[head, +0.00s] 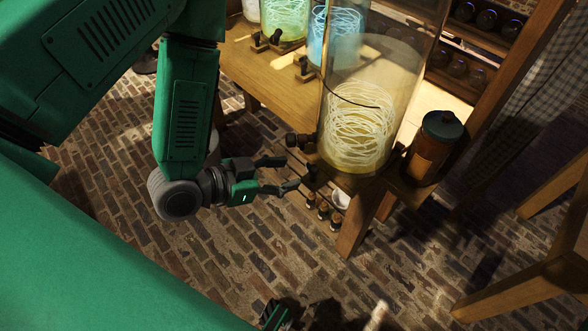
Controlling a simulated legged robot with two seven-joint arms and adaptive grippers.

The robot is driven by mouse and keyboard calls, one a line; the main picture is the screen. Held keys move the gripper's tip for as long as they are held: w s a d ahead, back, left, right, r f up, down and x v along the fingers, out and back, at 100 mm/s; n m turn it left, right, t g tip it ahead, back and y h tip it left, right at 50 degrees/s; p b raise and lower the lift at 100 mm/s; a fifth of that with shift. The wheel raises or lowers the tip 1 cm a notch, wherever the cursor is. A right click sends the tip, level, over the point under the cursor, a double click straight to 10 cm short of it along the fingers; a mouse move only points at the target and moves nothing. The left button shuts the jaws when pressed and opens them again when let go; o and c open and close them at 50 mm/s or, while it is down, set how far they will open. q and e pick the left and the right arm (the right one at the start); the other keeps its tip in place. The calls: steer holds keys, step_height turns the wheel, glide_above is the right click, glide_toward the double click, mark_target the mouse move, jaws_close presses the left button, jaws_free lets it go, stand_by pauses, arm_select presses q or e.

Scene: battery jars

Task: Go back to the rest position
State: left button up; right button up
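My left gripper (291,172) hangs beside the table's near end, to the left of a large glass jar (366,120). Its two dark fingers are spread, with nothing visible between them. The fingertips are close to the dark tap at the jar's base; I cannot tell whether they touch it. The jar is upright and holds pale coiled strands in yellowish liquid. A green and black part at the bottom edge (275,315) appears to be my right gripper, mostly cut off, so its fingers cannot be made out.
A blue jar (337,32) and a green jar (285,18) stand farther back on the wooden table (258,78). A brown lidded jar (433,148) stands right of the large jar. Small bottles (322,209) sit below. A wooden stool (520,292) is lower right. Brick floor is open lower middle.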

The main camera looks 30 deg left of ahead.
stand_by(0.4)
arm_select(q)
steer(key=s+a+f+n+g+y, duration=0.3)
steer(key=s+f+g, duration=0.2)
steer(key=s+f, duration=0.2)
steer(key=s+a+f+n+g+y, duration=0.3)
steer(key=s+a+f+g+y, duration=0.1)
steer(key=s+f, duration=0.3)
steer(key=s+g, duration=0.1)
steer(key=s, duration=0.1)
steer(key=shift+s+a+n+g, duration=0.3)
steer(key=shift+s+n, duration=0.05)
steer(key=shift+n, duration=0.05)
steer(key=shift+w, duration=0.15)
